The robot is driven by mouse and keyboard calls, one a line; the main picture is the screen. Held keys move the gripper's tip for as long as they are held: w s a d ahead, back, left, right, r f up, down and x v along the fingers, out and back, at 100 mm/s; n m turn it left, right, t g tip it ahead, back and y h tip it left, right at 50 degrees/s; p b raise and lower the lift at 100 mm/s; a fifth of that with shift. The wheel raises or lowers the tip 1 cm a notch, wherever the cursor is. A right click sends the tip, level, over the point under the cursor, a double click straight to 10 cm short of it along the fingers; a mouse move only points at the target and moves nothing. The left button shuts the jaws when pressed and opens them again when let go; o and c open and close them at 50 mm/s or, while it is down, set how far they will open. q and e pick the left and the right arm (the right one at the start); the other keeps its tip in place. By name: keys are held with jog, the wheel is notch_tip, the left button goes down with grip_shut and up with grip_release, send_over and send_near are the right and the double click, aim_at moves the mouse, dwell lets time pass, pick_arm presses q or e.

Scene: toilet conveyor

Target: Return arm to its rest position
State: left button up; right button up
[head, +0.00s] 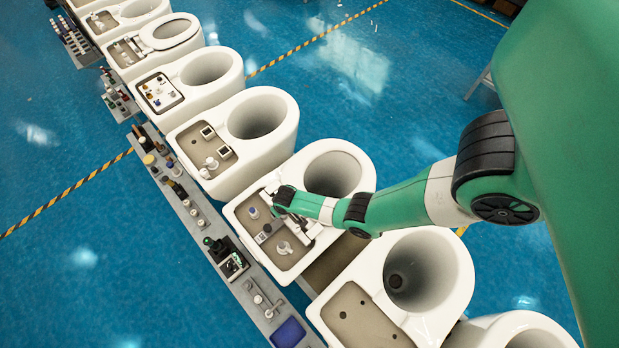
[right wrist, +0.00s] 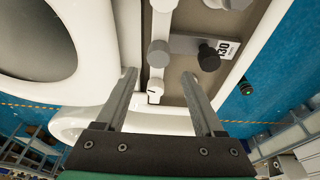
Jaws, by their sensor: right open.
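My right arm reaches in from the right in the head view. Its gripper (head: 298,217) is over the tank end of a white toilet (head: 345,160). In the right wrist view the right gripper (right wrist: 160,75) is open, with its two fingers apart and nothing held between them. A small white part (right wrist: 155,90) lies beyond and between the fingers, in the toilet's grey-brown tank recess. A grey knob (right wrist: 158,53) and a dark knob (right wrist: 209,57) stand near it. A white label plate (right wrist: 228,46) is beside the dark knob. My left gripper is not in view.
Several toilets stand in a diagonal row, including one with an emptier recess (head: 355,318) at the front. A grey parts rail (head: 205,225) runs along their left side, with a blue bin (head: 288,332) near its lower end. The blue floor (head: 340,60) is open.

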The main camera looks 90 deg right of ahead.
jog(key=shift+r+p, duration=0.5)
jog(key=shift+r, duration=0.45)
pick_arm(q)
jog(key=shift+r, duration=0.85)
pick_arm(e)
jog(key=shift+f, duration=0.1)
